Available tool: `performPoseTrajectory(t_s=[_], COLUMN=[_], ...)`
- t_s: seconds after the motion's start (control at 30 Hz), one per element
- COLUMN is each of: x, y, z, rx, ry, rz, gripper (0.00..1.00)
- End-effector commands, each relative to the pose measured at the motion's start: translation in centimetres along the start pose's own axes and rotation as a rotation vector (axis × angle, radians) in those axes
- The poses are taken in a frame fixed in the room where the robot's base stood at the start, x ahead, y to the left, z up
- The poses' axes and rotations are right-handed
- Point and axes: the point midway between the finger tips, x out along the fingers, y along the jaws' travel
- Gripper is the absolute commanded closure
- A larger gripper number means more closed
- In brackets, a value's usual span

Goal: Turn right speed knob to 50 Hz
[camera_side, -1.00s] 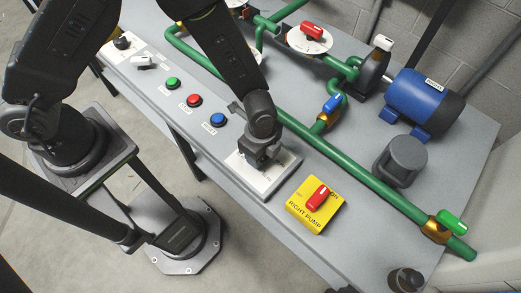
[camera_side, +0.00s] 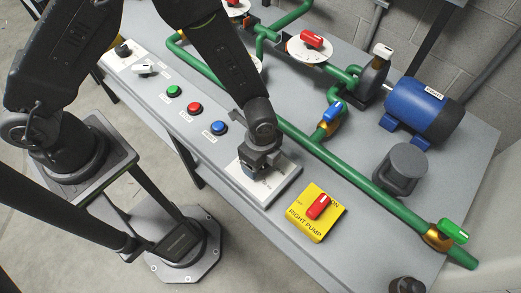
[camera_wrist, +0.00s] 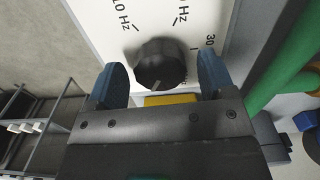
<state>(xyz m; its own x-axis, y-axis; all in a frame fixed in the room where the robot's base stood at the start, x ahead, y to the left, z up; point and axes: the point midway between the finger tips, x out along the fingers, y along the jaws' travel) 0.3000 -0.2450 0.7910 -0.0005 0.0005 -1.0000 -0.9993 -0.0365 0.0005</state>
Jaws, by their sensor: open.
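The right speed knob is a round black knob (camera_wrist: 160,64) on a white dial plate, seen in the wrist view. A light pointer line shows on its near side. The plate (camera_side: 287,187) shows in the side view, where my gripper hides the knob. Printed marks read "Hz", with a "30" at the right edge. My gripper (camera_wrist: 163,85) is open, with one blue finger on each side of the knob. It also shows over the plate in the side view (camera_side: 252,172). I cannot tell whether the fingers touch the knob.
A yellow RIGHT PUMP plate with a red switch (camera_side: 318,207) sits to the right. Green, red and blue buttons (camera_side: 218,128) line the panel to the left. A green pipe (camera_side: 375,183) runs behind the dial plate. A blue motor (camera_side: 421,106) stands farther back.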

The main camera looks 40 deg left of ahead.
Motion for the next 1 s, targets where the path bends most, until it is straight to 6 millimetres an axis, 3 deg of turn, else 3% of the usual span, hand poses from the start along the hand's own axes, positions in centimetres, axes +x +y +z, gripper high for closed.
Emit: performPoseTrajectory(t_s=[0.17,0.6,0.8,1.0], x=[-2.5,-11.6,-13.3,-13.6], y=[-0.1,0.0,0.0,0.0], z=[-0.1,0.0,0.0,0.0], rx=[0.0,0.0,0.001,0.001], ry=[0.003,0.002,0.0,0.0], rz=[-0.005,-0.004,0.0,0.0], gripper=[0.24,0.24,0.24,0.24])
